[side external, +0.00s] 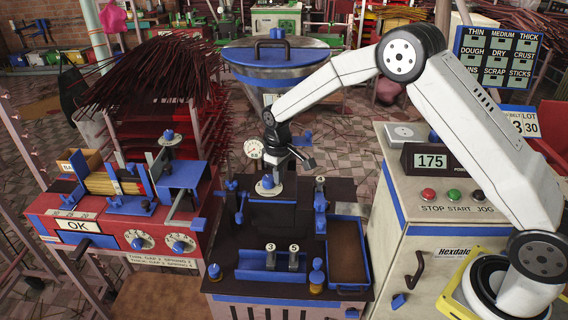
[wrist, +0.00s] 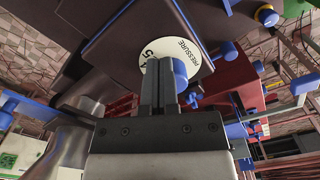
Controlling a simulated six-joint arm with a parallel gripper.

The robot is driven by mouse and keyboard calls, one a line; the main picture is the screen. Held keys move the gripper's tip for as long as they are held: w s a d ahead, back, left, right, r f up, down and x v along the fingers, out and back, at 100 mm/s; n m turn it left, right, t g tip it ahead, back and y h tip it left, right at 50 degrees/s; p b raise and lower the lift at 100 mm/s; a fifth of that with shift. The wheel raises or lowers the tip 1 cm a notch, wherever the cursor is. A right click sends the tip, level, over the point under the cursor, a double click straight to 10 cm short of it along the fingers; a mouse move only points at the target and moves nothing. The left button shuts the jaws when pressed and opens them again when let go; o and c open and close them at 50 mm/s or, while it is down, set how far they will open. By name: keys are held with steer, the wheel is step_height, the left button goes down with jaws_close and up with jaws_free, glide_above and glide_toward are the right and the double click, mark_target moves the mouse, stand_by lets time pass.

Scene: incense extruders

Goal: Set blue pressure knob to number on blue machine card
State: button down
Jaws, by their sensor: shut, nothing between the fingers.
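The blue pressure knob (wrist: 180,72) stands on a white round dial (wrist: 158,52) marked PRESSURE, with a 5 visible in the wrist view. In the side view the knob (side external: 267,181) sits on top of the dark extruder. My gripper (wrist: 158,64) is shut and empty. Its fingertips are over the dial, right beside the knob, and hide part of both. I cannot tell whether they touch it. In the side view my gripper (side external: 280,164) is just above the dial. A card (side external: 520,124) at the right shows 3 and 30; I cannot tell if it is the blue machine's card.
A pressure gauge (side external: 253,149) stands close to my wrist. A red machine (side external: 110,232) with two dials is at left. A cabinet (side external: 435,245) with a 175 display (side external: 430,161) and buttons is at right. Blue posts and clamps surround the extruder top.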

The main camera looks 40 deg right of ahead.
steer(key=shift+w+a, duration=0.1)
steer(key=shift+a, duration=0.05)
stand_by(0.3)
steer(key=shift+a, duration=0.5)
steer(key=shift+s, duration=0.25)
steer(key=shift+s+d, duration=0.1)
steer(key=shift+s, duration=0.2)
steer(key=shift+r, duration=0.15)
step_height(320, 180, up, 6)
steer(key=shift+f, duration=0.15)
stand_by(0.6)
